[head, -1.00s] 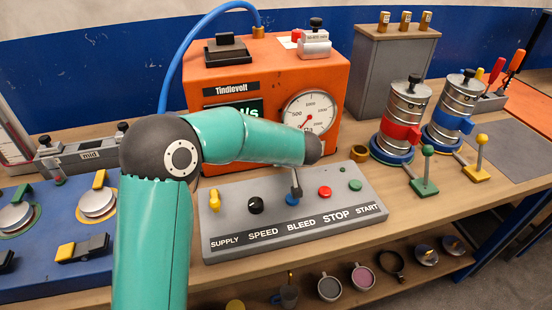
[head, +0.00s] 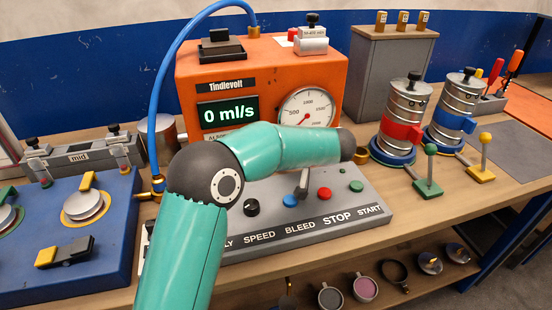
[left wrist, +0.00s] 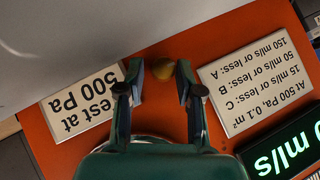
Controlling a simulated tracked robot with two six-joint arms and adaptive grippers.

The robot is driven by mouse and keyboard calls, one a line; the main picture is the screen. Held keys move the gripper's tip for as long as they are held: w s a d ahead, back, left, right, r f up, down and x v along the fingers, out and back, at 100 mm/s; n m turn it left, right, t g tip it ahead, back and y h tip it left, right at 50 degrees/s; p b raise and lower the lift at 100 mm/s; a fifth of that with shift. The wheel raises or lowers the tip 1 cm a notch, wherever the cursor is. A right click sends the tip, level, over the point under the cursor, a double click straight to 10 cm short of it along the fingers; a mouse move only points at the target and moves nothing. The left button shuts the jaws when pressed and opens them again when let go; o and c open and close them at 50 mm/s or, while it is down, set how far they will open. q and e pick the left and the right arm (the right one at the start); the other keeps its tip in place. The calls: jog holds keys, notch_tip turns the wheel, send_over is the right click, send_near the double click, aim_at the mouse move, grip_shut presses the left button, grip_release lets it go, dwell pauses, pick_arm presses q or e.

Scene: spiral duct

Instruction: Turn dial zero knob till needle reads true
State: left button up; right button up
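The round dial (head: 306,108) is on the front of the orange Tindlevolt box (head: 205,100). Its red needle points to the lower left, and my arm covers its lower edge. A small brass knob (left wrist: 165,69) sits on the orange face below the dial. My left gripper (left wrist: 159,85) is open with its fingers around the knob. The knob lies closer to the right finger in the left wrist view; contact is unclear. In the head view my left forearm hides the knob and most of the gripper. My right gripper is not in view.
A green display (head: 228,112) reads 0 ml/s. The grey console (head: 270,228) with buttons juts out below my arm. Ringed metal cylinders (head: 402,115) stand to the right, and a blue panel (head: 100,225) to the left. Label plates (left wrist: 255,88) flank the knob.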

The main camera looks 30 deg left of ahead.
pick_arm(q)
jog(key=shift+s, duration=0.1)
jog(key=v, duration=1.1)
jog(key=shift+d+r, duration=0.2)
jog(key=shift+d, duration=0.2)
